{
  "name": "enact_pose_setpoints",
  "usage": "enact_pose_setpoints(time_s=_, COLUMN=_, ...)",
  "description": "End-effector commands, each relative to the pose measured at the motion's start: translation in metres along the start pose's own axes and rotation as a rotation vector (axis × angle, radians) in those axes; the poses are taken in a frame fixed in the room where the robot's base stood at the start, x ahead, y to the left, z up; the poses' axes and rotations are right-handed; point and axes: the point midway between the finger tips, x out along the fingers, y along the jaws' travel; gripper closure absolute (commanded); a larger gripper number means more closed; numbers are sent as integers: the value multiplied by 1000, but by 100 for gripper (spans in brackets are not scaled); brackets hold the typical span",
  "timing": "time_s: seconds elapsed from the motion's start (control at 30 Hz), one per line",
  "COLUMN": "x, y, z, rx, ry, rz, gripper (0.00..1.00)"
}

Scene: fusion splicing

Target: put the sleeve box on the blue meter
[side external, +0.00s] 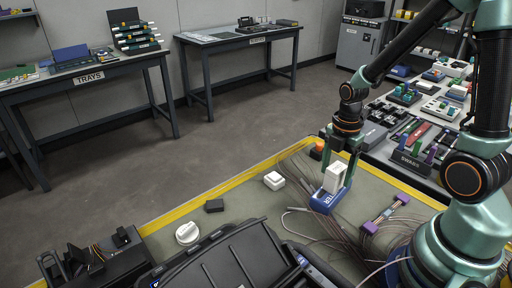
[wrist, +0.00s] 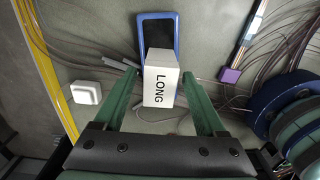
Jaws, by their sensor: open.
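The sleeve box (side external: 334,177) is white and stands upright, its lower end at the blue meter (side external: 324,202) on the bench mat. In the wrist view the sleeve box (wrist: 161,80), marked LONG, covers the near end of the blue meter (wrist: 170,18), whose dark screen shows beyond it. The box looks to rest on the meter, though the contact itself is hidden. My gripper (side external: 338,180) is low around the box. In the wrist view the green fingers of my gripper (wrist: 159,77) are open, one on each side of the box, with gaps visible.
A white block (side external: 274,180), a black block (side external: 214,206) and a white round item (side external: 187,232) lie left on the mat. A purple-ended fixture (side external: 384,215) and loose cables lie right. A black case (side external: 235,262) fills the front.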

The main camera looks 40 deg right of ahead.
Motion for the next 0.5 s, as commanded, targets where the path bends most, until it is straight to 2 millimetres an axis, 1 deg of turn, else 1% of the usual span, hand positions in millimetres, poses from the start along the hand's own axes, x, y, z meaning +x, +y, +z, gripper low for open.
enact_pose_setpoints(time_s=0.17, x=-28, y=2, z=0, rx=0, ry=-2, rz=9, gripper=27)
enact_pose_setpoints(time_s=0.4, x=-77, y=1, z=0, rx=0, ry=-2, rz=8, gripper=27)
enact_pose_setpoints(time_s=0.5, x=-94, y=1, z=0, rx=0, ry=-2, rz=7, gripper=27)
